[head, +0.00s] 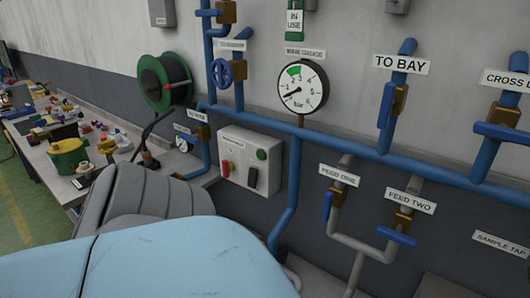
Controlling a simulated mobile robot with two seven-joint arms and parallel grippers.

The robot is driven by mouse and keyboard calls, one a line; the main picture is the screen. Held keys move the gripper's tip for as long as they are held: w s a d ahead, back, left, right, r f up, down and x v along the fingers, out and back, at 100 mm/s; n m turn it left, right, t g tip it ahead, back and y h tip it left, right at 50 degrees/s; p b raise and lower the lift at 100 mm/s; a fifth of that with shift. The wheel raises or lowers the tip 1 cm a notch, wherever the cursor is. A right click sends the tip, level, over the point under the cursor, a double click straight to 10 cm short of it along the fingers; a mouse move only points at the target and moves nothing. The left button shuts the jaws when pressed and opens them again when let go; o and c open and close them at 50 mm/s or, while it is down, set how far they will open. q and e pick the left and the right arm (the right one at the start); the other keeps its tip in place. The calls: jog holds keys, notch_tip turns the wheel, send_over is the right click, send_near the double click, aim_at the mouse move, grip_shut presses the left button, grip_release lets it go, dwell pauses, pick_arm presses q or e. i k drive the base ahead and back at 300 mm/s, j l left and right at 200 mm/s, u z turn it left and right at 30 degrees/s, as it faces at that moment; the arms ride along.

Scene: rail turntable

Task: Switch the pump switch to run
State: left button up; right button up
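A pale grey control box (240,187) is mounted below the blue pipe, left of centre in the head view. It has a black switch handle (252,178) standing about upright, a dark green round button (262,154) above it, and a red part (225,169) at its left side. The label on top is too small to read, so I cannot confirm that this is the pump switch. The switch's position markings are also not readable. Neither of my grippers shows in this view.
A pressure gauge (303,87) and several blue pipes with valves are on the wall. A green hose reel (166,82) hangs at left above a cluttered bench (59,157). Large grey and light blue rounded shapes fill the lower left foreground, in front of the box's lower left.

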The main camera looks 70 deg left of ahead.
aim_at(253, 173)
jog(key=u, duration=2.3)
